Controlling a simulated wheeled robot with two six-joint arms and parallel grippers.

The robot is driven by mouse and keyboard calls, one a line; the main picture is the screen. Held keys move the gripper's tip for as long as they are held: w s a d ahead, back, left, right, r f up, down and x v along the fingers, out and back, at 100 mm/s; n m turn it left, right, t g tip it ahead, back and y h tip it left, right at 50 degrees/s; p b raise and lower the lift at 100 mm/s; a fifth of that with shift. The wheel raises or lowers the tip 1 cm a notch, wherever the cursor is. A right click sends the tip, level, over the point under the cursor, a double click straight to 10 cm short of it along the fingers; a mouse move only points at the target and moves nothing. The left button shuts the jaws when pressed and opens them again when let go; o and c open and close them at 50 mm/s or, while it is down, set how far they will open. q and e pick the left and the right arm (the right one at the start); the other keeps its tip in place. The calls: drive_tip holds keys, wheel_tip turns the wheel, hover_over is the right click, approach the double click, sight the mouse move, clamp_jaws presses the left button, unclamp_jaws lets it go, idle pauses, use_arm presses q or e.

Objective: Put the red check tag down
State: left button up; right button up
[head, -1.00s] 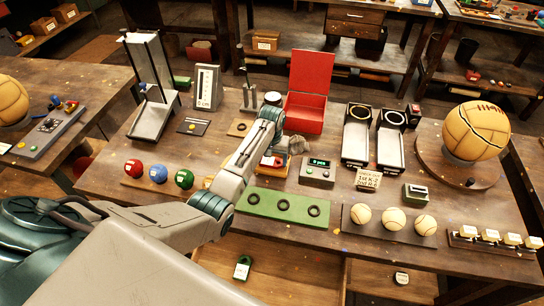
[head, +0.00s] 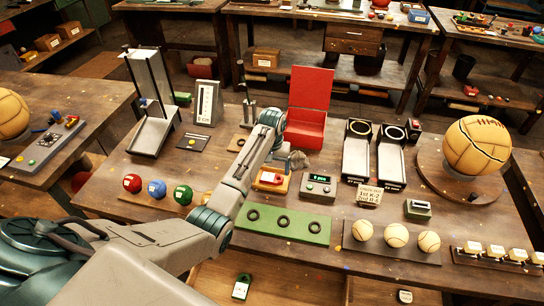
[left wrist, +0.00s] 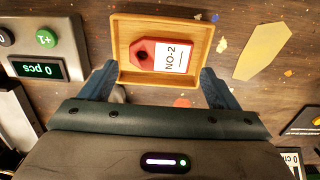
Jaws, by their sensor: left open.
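The red check tag (left wrist: 157,55) has a white label reading NO-2. It lies flat in a small wooden tray (left wrist: 120,38) in the left wrist view. In the head view the tag (head: 271,178) also shows in the tray on the main bench, left of the counter box. My left gripper (left wrist: 158,82) is open and empty. Its two fingers stand apart at the near corners of the tray, with the tag between and beyond them. In the head view my left gripper (head: 281,156) is just behind the tray, partly hidden by its own arm. My right gripper is not in view.
A counter box (head: 318,187) stands right of the tray. A green plate with rings (head: 283,223) lies in front. An open red box (head: 306,128) is behind. Red, blue and green balls stand at left, pale balls (head: 396,236) at front right.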

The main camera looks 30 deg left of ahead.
sight(272, 177)
use_arm(q)
wheel_tip(272, 177, up, 8)
drive_tip(key=b, duration=0.1)
drive_tip(key=shift+f+b, duration=0.15)
drive_tip(key=shift+b, duration=0.25)
